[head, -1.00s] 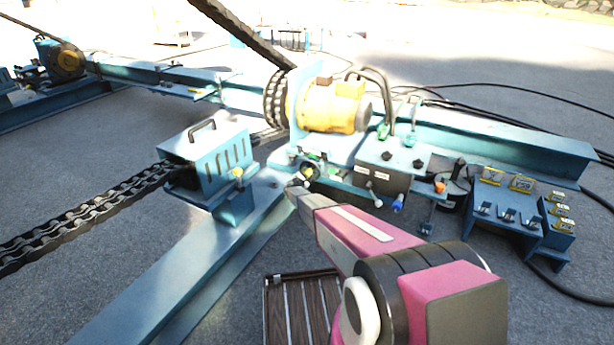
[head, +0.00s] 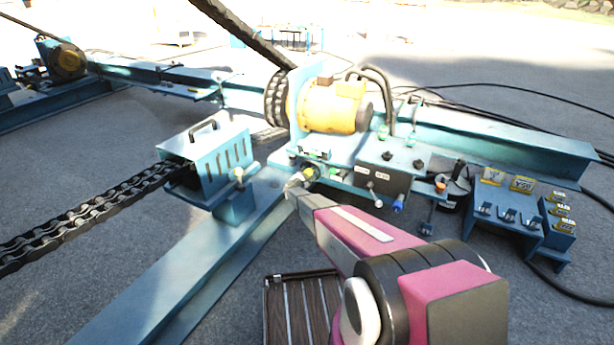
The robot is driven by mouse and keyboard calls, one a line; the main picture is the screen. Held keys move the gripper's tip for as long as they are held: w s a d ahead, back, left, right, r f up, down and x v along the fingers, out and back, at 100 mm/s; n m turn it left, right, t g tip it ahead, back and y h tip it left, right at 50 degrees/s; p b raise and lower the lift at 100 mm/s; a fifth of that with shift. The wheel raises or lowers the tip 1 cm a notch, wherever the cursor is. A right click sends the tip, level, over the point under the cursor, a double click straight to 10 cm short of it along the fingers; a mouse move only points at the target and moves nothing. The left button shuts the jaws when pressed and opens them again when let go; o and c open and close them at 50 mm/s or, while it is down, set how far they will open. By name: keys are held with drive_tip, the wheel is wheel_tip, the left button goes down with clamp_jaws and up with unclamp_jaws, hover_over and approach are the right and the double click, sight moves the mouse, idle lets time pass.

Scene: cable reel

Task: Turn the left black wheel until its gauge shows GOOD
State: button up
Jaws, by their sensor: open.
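My gripper (head: 295,183) reaches away from me to the base below the yellow motor, at the left end of the grey box. Its jaws are small and partly hidden by the wrist. A small round part with yellow and dark areas (head: 309,174) is right beside the tip; I cannot tell whether they touch. I cannot tell for sure which part is the left wheel. Two yellow-marked plates, left (head: 491,176) and right (head: 522,184), look like gauges; their lettering is too small to read.
The yellow motor (head: 333,105) and grey box (head: 392,172) stand behind my gripper. A blue chain guard (head: 222,155) is to the left, on a blue beam (head: 190,270). A blue panel (head: 507,215) with small levers stands at the right. Cables lie at the far right.

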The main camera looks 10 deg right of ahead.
drive_tip(key=v, duration=1)
drive_tip(key=shift+s, duration=0.15)
drive_tip(key=shift+s+a, duration=0.1)
drive_tip(key=shift+a, duration=0.05)
idle(0.7)
